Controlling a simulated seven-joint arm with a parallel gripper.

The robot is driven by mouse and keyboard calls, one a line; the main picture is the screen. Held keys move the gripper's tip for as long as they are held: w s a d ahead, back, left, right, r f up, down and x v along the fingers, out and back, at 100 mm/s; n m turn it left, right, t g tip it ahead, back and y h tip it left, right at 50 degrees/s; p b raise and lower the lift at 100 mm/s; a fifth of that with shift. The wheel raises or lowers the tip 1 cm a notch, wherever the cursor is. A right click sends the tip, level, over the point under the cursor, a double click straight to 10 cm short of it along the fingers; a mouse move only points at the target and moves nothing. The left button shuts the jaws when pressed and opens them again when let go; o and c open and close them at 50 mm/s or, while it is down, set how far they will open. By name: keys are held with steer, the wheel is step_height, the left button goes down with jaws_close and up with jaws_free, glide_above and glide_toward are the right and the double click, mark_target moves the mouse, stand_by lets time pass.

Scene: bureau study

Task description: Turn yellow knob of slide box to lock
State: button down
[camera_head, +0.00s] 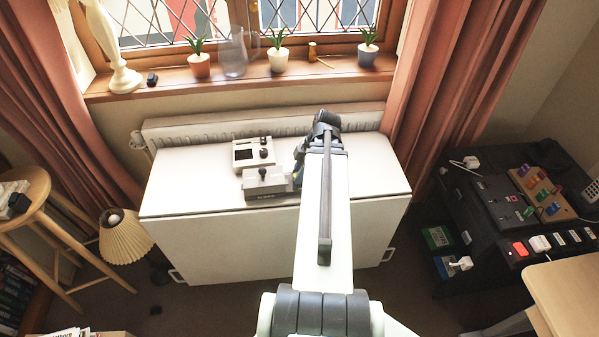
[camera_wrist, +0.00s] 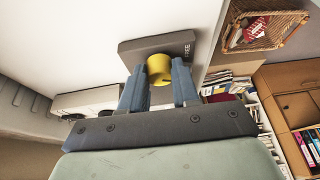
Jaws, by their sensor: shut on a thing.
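The yellow knob (camera_wrist: 158,68) sits between my gripper's two blue-grey fingers in the wrist view. My gripper (camera_wrist: 159,74) is shut on it, with one finger on each side. Beyond the knob is a dark grey box face (camera_wrist: 150,45) with lettering at its right end that seems to read FREE. In the head view, a pale grey box (camera_head: 262,187) with a dark knob on top stands on the white cabinet. My gripper is at its right side there, mostly hidden by my arm. The yellow knob does not show in the head view.
A second small pale box (camera_head: 241,157) with dark parts stands just behind the first. The white cabinet top (camera_head: 190,180) is clear to the left. A radiator (camera_head: 190,125) and a sill with plants are behind. A black desk (camera_head: 500,240) with devices stands at right.

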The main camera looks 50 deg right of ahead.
steer(key=shift+s+a+m+t+h, duration=0.1)
steer(key=shift+m+t+h, duration=0.2)
steer(key=shift+m, duration=0.8)
steer(key=c, duration=0.8)
jaws_free()
steer(key=shift+r, duration=0.1)
steer(key=v, duration=1.3)
steer(key=shift+s+r, duration=0.1)
steer(key=shift+r, duration=0.2)
